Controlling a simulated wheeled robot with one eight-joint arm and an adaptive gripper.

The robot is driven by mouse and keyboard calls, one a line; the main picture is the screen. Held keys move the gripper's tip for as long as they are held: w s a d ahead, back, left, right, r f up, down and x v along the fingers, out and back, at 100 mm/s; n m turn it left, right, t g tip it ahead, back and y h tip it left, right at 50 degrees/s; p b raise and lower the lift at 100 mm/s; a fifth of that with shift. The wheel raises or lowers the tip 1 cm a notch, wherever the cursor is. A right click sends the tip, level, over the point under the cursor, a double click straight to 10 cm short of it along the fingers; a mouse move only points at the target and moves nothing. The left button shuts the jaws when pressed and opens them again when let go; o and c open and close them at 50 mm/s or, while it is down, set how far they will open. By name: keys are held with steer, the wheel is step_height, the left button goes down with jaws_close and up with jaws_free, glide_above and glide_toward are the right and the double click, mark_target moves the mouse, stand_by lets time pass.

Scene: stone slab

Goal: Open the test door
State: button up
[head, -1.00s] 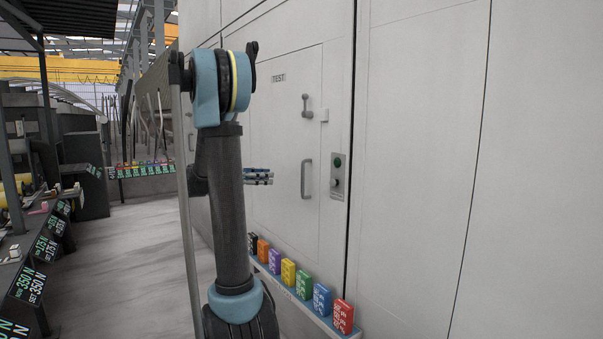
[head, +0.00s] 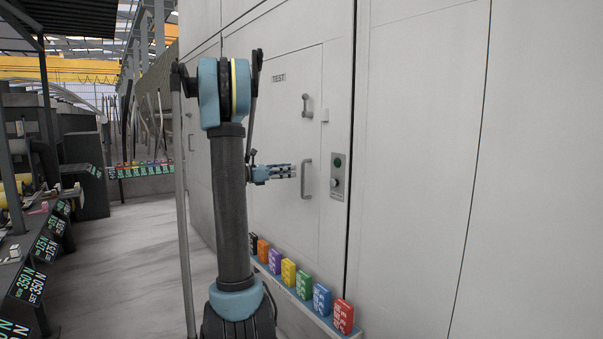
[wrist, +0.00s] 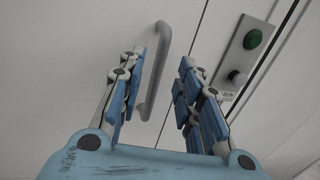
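The test door (head: 275,130) is a pale grey panel with a "TEST" label (head: 279,78), and it looks closed in its frame. A vertical grey pull handle (head: 306,179) is on its right side. A smaller latch handle (head: 306,105) sits higher up, beside a small white block (head: 325,115). My gripper (head: 295,171) is just left of the pull handle in the head view. In the wrist view my gripper (wrist: 163,60) has its fingers apart, and the pull handle (wrist: 154,80) shows between them, nearer the left finger. I cannot tell whether they touch.
A control plate (head: 338,177) with a green button (wrist: 253,39) and a knob is right of the door. A low ledge (head: 318,317) with several coloured boxes (head: 304,285) runs along the wall base. Benches with displays stand left; the floor (head: 135,240) between is clear.

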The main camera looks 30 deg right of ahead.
steer(key=d, duration=0.7)
steer(key=shift+s+d, duration=0.2)
steer(key=shift+s, duration=0.25)
steer(key=shift+c, duration=0.6)
jaws_close()
